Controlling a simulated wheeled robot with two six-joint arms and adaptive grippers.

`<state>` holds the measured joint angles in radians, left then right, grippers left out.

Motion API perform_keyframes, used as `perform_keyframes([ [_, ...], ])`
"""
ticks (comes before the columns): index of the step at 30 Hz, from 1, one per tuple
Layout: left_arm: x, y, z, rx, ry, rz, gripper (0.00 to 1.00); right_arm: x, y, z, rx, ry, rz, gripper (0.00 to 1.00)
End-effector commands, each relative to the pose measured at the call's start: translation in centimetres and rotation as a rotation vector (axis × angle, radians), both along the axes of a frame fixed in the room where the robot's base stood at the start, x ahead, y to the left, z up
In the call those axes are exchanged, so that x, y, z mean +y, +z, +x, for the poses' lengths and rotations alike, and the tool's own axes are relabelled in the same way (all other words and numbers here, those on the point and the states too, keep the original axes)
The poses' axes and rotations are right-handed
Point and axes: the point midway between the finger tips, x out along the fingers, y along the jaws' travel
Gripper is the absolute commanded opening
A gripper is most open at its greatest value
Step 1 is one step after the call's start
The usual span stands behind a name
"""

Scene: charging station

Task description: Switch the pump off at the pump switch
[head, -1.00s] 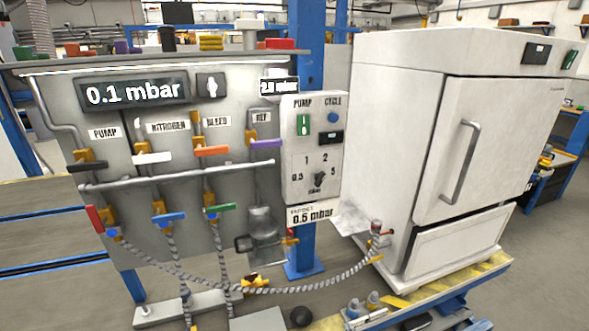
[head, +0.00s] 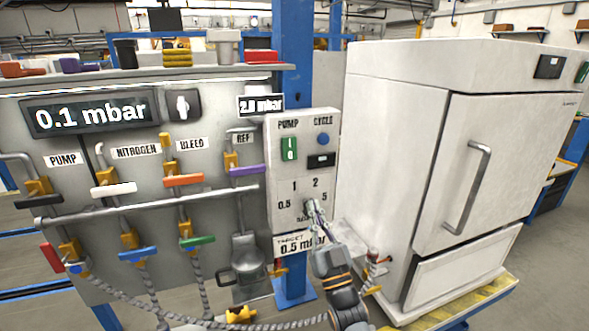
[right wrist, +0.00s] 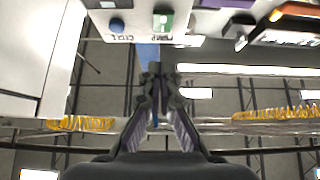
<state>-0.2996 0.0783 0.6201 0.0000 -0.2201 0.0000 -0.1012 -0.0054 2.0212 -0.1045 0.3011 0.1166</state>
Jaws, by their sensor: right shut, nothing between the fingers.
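The pump switch (head: 289,149) is a small green rocker under the PUMP label on the pale control box (head: 274,200). It shows upside down in the right wrist view (right wrist: 162,21), near the top. Its rocker position is too small to tell. My right gripper (head: 311,206) is shut and empty, below the switch in the picture. Its tips (right wrist: 155,76) overlap the range dial area in the head view, hiding most of the dial; I cannot tell if they touch it. My left gripper is not in view.
A blue CYCLE button (head: 322,139) sits right of the switch. A valve panel with pipes and coloured handles (head: 186,181) stands left, its display (head: 92,115) reading 0.1 mbar. A white oven (head: 391,150) stands close on the right.

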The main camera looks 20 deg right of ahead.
Motion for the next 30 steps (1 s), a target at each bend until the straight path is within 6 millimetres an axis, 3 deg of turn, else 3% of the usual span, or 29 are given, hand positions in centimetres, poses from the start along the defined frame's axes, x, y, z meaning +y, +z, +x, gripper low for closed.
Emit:
perform_keyframes([
  [8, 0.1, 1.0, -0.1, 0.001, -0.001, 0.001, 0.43, 0.0, 1.4, 1.4, -0.001, 0.000, 0.000, 0.00],
  [20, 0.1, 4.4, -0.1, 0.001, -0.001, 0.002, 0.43, 0.3, 6.6, 8.2, 0.000, 0.000, 0.000, 0.00],
  [24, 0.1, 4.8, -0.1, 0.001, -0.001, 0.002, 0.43, 0.4, 5.9, 10.4, 0.005, 0.001, 0.001, 0.00],
  [30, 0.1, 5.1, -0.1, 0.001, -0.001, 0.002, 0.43, 0.4, 5.5, 11.9, 0.003, 0.000, 0.000, 0.00],
])
